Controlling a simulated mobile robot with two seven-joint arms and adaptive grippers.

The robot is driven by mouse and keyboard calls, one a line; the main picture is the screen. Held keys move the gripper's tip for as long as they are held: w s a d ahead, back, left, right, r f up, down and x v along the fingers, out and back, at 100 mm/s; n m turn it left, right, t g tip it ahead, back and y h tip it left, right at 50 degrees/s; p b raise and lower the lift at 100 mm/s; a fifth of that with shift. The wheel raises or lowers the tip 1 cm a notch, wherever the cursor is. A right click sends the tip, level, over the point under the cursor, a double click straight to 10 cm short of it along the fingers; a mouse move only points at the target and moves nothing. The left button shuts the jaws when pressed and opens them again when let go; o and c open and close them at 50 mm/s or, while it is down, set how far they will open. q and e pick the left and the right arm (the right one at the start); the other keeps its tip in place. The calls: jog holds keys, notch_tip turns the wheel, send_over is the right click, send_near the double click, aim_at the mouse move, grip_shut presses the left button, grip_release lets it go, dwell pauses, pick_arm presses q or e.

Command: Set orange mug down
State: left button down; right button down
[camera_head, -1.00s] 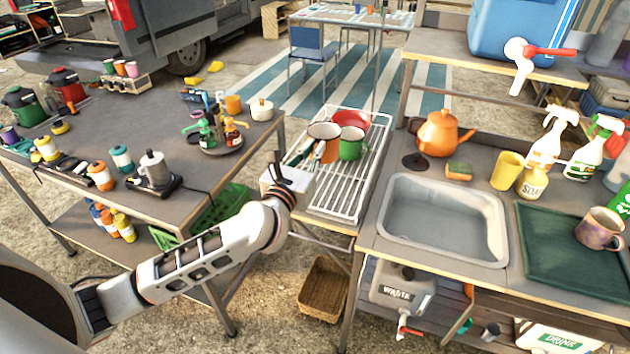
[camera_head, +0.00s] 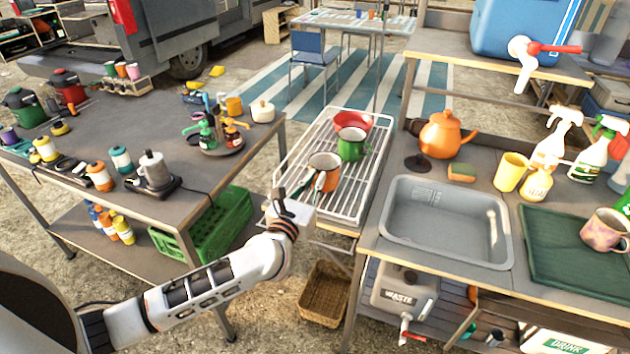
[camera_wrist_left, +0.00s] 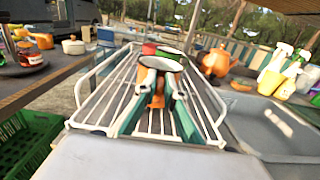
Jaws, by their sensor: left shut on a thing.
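The orange mug (camera_head: 328,181), with a white inside and a dark rim, is at the near part of the white wire dish rack (camera_head: 352,207). My left gripper (camera_head: 314,186) is shut on the mug from its near side. In the left wrist view the gripper's fingers (camera_wrist_left: 157,103) close on the orange mug (camera_wrist_left: 157,90) over the rack's wires (camera_wrist_left: 97,103). The mug looks roughly upright. I cannot tell whether its base touches the rack. My right gripper is not in view.
A green mug (camera_head: 352,145) and a red bowl (camera_head: 352,121) sit farther back in the rack. The sink (camera_head: 447,222) lies right of it, with an orange teapot (camera_head: 444,135) behind. The left table (camera_head: 207,175) carries several bottles and pots. The rack's middle left is clear.

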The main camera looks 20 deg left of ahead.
pick_arm(q)
jog(key=shift+f, duration=0.1)
jog(key=c, duration=2.1)
grip_release()
jog(key=shift+c, duration=0.2)
